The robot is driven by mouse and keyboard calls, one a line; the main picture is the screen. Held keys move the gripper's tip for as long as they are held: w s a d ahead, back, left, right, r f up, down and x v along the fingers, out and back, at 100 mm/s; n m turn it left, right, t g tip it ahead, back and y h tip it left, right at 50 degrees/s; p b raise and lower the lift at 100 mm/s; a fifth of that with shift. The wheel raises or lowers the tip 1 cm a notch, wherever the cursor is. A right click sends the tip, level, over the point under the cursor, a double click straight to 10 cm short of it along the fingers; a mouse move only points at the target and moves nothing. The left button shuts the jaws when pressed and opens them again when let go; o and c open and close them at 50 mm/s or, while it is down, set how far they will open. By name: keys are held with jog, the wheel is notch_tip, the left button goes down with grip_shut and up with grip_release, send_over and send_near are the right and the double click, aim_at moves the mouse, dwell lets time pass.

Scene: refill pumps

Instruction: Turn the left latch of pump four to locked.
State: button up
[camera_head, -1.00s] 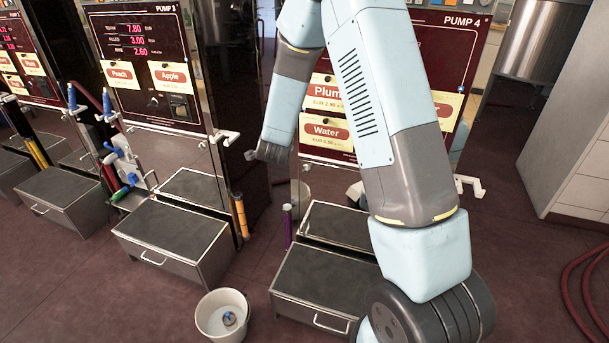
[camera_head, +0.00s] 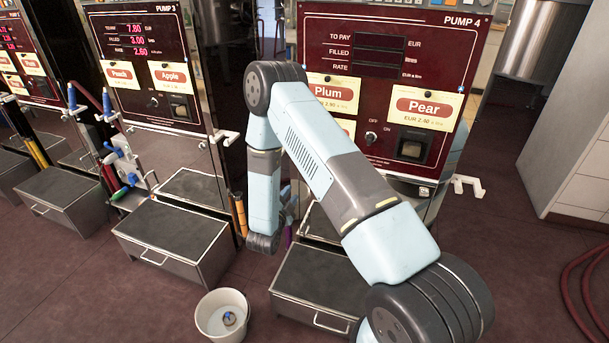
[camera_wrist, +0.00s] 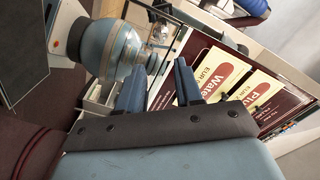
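Pump four (camera_head: 478,60) stands at the right in the head view, with a dark red panel, blank displays, Plum and Pear labels and an OFF/ON switch. My arm crosses in front of its lower left part, so I cannot make out the left latch or its position. In the wrist view, my gripper (camera_wrist: 158,88) has its two blue-grey fingers apart with nothing between them. The Water label (camera_wrist: 215,75) and the Plum label (camera_wrist: 255,88) of the pump appear tilted beyond the fingers, at the right.
A steel step box (camera_head: 318,285) stands in front of pump four. A white bucket (camera_head: 223,318) sits on the floor beside it. Pump three (camera_head: 135,45) stands to the left with its own step box (camera_head: 172,235). White cabinets (camera_head: 570,140) stand at the right; open floor lies between.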

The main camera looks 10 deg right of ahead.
jog(key=x, duration=1.3)
jog(key=shift+w+d, duration=0.25)
jog(key=shift+w, duration=0.05)
jog(key=shift+c, duration=0.4)
grip_shut()
jog(key=shift+d+f, duration=0.1)
